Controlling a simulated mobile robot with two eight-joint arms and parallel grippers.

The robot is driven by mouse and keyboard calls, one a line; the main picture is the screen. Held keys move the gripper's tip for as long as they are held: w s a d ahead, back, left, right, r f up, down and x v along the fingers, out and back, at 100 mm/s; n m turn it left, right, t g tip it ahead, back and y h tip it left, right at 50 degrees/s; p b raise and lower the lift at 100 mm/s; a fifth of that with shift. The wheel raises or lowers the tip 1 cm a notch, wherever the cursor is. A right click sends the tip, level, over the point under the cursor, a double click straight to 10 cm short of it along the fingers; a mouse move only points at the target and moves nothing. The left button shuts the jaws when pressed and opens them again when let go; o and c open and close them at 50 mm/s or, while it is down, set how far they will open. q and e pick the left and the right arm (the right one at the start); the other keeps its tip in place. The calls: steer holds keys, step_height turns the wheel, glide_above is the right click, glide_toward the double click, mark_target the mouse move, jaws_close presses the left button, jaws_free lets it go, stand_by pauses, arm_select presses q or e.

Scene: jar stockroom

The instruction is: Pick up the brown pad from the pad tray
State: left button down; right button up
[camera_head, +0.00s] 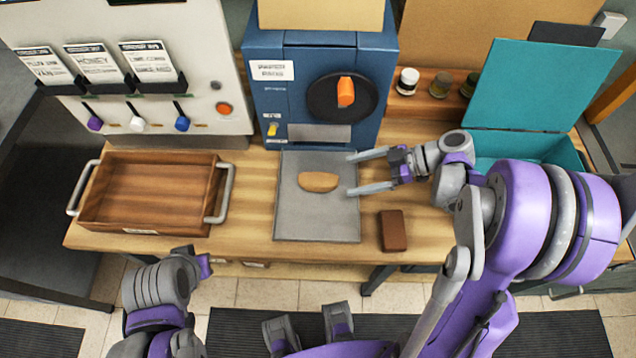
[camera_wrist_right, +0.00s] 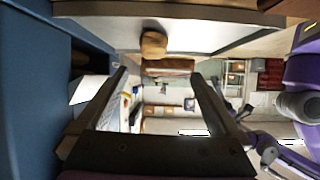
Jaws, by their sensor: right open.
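A tan oval pad (camera_head: 318,181) lies on a grey flat tray (camera_head: 300,222) in front of the blue machine. A dark brown rectangular block (camera_head: 393,230) lies on the bare table, right of the tray. My right gripper (camera_head: 350,173) is open and empty, its fingers pointing left over the tray's right edge. The tan pad lies apart from its fingertips, to their left. In the right wrist view, a tan piece (camera_wrist_right: 153,43) and a brown piece (camera_wrist_right: 168,66) show beyond the open fingers (camera_wrist_right: 160,82).
An empty wooden tray (camera_head: 92,215) with metal handles stands at the left. The blue machine (camera_head: 268,105) with an orange knob rises behind the grey tray. Several small jars (camera_head: 407,80) stand on a back shelf. An open teal box (camera_head: 540,85) is at the right.

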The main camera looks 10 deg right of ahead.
mark_target(322, 178)
steer(key=shift+w+f+n, duration=0.1)
steer(key=shift+f+n, duration=0.1)
steer(key=shift+n, duration=0.1)
steer(key=x, duration=0.4)
steer(key=shift+w+a, duration=0.15)
steer(key=shift+a, duration=0.25)
steer(key=x, duration=0.2)
steer(key=w+x, duration=0.1)
steer(key=x, duration=0.2)
steer(key=shift+a, duration=0.25)
steer(key=c, duration=1.4)
